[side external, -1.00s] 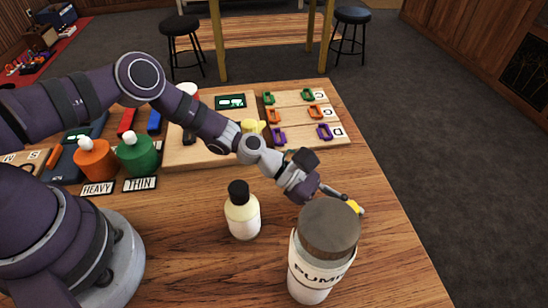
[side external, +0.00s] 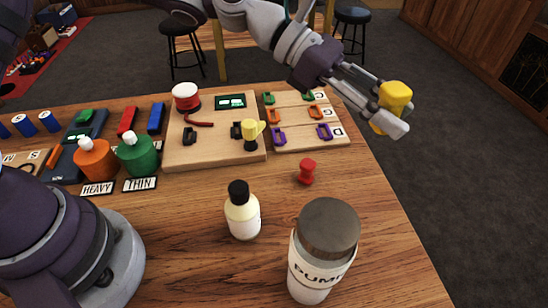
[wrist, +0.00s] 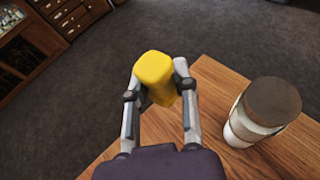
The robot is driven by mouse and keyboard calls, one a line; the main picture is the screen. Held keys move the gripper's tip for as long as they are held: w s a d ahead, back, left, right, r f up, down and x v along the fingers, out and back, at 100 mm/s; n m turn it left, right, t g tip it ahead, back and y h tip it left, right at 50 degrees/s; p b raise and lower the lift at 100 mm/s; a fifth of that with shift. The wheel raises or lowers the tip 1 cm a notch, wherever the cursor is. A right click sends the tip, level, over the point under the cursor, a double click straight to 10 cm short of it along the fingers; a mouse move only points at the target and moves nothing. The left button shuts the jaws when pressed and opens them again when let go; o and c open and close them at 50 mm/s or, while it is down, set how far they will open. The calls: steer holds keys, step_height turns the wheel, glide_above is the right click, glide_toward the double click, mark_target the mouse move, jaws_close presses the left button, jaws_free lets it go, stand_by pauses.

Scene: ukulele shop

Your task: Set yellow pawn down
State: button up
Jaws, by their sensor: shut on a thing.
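The yellow pawn (side external: 394,97) is held between the fingertips of my gripper (side external: 388,112), up in the air near the right edge of the table. In the wrist view the yellow pawn (wrist: 156,76) sits between the two fingers of my gripper (wrist: 160,88), with dark floor behind it. My gripper is shut on it. A red pawn (side external: 307,171) stands upright on the table, below and left of my gripper.
A PUMICE jar (side external: 325,250) and a black-capped bottle (side external: 243,212) stand at the table's front. Bare table (side external: 375,215) is free at right.

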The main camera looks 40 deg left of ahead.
steer(key=s+a+f+m+g, duration=0.2)
steer(key=s+a+m+g, duration=0.25)
steer(key=s, duration=0.65)
steer(key=r+m+g, duration=0.1)
steer(key=m+g, duration=0.1)
steer(key=g, duration=0.1)
glide_above(224, 297)
steer(key=shift+t+y, duration=0.35)
steer(key=shift+y, duration=0.15)
step_height(224, 297, down, 20)
steer(key=shift+f, duration=0.1)
steer(key=o, duration=0.8)
steer(key=shift+f, duration=0.1)
steer(key=shift+o, duration=0.2)
